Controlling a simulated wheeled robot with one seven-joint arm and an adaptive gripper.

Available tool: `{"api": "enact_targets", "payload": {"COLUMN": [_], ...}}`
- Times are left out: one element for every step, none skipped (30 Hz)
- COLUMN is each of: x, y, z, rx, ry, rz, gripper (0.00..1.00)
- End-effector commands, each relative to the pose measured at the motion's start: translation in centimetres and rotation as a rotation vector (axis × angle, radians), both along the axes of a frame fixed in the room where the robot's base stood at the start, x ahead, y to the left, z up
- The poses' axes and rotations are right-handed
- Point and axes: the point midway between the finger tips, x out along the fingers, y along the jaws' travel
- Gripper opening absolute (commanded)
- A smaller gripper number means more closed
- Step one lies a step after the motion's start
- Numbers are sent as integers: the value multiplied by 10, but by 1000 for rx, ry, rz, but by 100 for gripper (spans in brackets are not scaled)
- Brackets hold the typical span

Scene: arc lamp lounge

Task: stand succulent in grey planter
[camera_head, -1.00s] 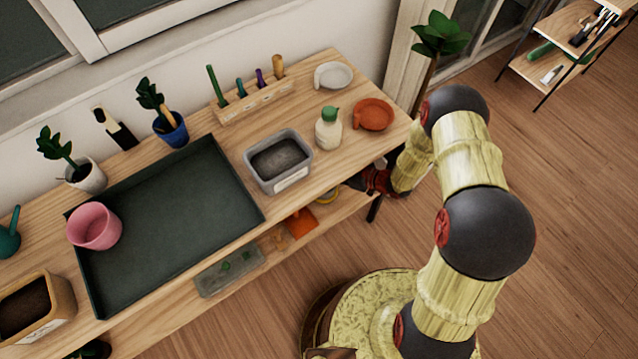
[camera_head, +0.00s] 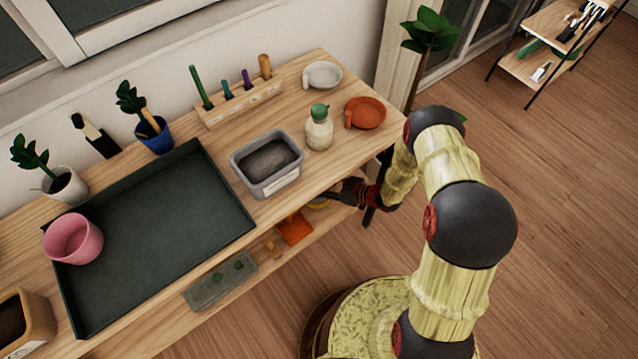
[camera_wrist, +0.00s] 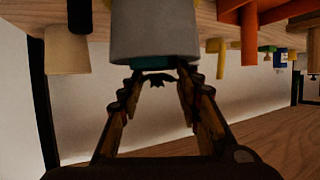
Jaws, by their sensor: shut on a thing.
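The grey planter (camera_head: 266,188) is a rectangular tub with dark soil and a pale label, standing on the wooden bench top. My gripper (camera_head: 340,197) is below the bench top's front right edge, at the lower shelf, partly hidden. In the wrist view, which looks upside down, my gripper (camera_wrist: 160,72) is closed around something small. A dark leafy shape, seemingly the succulent (camera_wrist: 158,80), shows between the fingertips, with a teal part (camera_wrist: 153,62) beside it. A large pale grey cylinder (camera_wrist: 155,30) is directly beyond the fingertips; I cannot tell whether they touch it.
Beside the planter are a green-capped bottle (camera_head: 319,132), an orange dish (camera_head: 366,112) and a tool rack (camera_head: 240,108). A dark tray (camera_head: 150,235) with a pink pot (camera_head: 73,238) lies left. The bench top (camera_head: 330,175) overhangs my gripper. Lower-shelf items crowd around it.

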Motion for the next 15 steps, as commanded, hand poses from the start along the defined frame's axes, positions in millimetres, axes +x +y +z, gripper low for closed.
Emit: {"api": "enact_targets", "payload": {"x": [0, 0, 0, 0, 0, 0, 0, 0, 0, 0, 0, 0, 0, 0, 0], "y": [0, 0, 0, 0, 0, 0, 0, 0, 0, 0, 0, 0, 0, 0, 0], "z": [-2, -3, -2, -2, -2, -2, -2, -2, -2, -2, -2, -2, -2, -2, -1], "rx": [0, 0, 0, 0, 0, 0, 0, 0, 0, 0, 0, 0, 0, 0, 0], "ry": [1, 1, 1, 1, 1, 1, 1, 1, 1, 1, 1, 1, 1, 1, 0], "rz": [0, 0, 0, 0, 0, 0, 0, 0, 0, 0, 0, 0, 0, 0, 0], "gripper": [0, 0, 36, 38, 40, 42, 43, 43, 43, 43, 43, 43, 43, 43, 43]}}
